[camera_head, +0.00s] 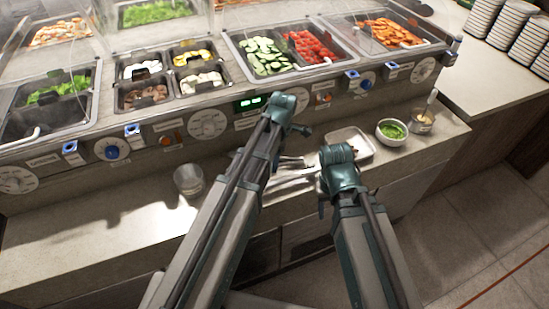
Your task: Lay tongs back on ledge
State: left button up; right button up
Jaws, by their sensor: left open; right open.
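A shiny metal shape that looks like the tongs (286,176) lies low over the front ledge (110,232), between my two arms. My arms cover much of it, so I cannot make out its ends or whether it touches the ledge. My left gripper (293,162) is open, mostly hidden beside my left arm and close to the metal shape. My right gripper (321,203) is open, mostly hidden beside my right arm near the ledge's front edge. I see nothing held in either.
A clear glass (188,180) stands on the ledge at left. A metal tray (360,146), a bowl of green sauce (391,132) and a jar with a spoon (422,121) stand at right. Food wells (268,60) lie behind the knob panel.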

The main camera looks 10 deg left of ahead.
pick_arm(q)
jog(key=shift+r, duration=0.1)
notch_tip(320, 180, up, 12)
jog(key=d+p, duration=0.1)
jog(key=p, duration=1.1)
jog(key=s+d+m, duration=0.3)
jog(key=s+m, duration=0.4)
jog(key=m, duration=0.5)
jog(key=s+d+m, duration=0.3)
jog(key=s+m, duration=0.5)
jog(key=m, duration=0.4)
jog(key=shift+s+d+m, duration=0.15)
jog(key=shift+s+m, duration=0.1)
jog(key=shift+m, duration=0.05)
